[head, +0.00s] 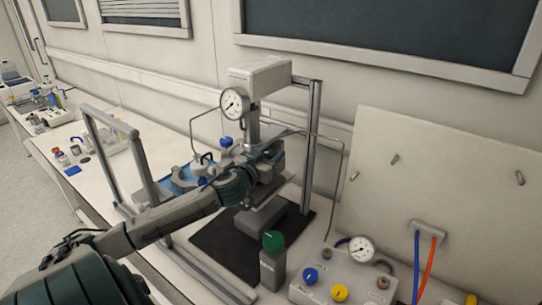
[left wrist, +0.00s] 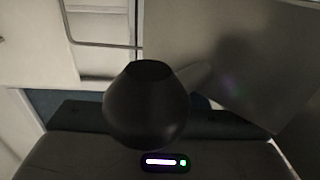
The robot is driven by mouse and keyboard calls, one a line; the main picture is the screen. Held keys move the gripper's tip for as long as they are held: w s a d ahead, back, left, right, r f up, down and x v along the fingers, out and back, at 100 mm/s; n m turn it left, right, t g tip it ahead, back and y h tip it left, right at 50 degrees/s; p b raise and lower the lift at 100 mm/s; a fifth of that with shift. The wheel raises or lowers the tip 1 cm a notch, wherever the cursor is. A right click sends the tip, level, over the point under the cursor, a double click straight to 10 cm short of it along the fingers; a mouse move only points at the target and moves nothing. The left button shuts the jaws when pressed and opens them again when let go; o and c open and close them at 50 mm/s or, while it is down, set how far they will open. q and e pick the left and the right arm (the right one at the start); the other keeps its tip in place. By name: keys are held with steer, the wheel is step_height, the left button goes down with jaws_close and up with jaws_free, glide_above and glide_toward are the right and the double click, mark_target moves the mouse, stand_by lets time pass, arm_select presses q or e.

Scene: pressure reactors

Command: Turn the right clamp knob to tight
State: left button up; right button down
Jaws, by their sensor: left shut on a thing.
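The pressure reactor stands on a black mat (head: 222,248), with a grey head (head: 262,72) and a round gauge (head: 234,104). My left arm reaches in from the lower left, across the front of the reactor. My left gripper (head: 268,158) is at the reactor's middle, below the head, and is shut on the right clamp knob, which it hides in the head view. In the left wrist view a dark rounded shape (left wrist: 147,108) fills the centre; its edges are dim. The knob's turn position cannot be read. My right gripper is not in view.
A metal frame (head: 140,160) stands to the left of the reactor. A green-capped bottle (head: 272,262) stands in front of it. A control box (head: 325,285) with coloured knobs and a gauge sits at right, before an upright panel (head: 465,190). Small labware lies farther left on the bench.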

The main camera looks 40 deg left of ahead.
arm_select(q)
steer(key=shift+m+h, duration=1.1)
steer(key=shift+h, duration=0.7)
steer(key=o, duration=0.7)
steer(key=shift+s, duration=0.1)
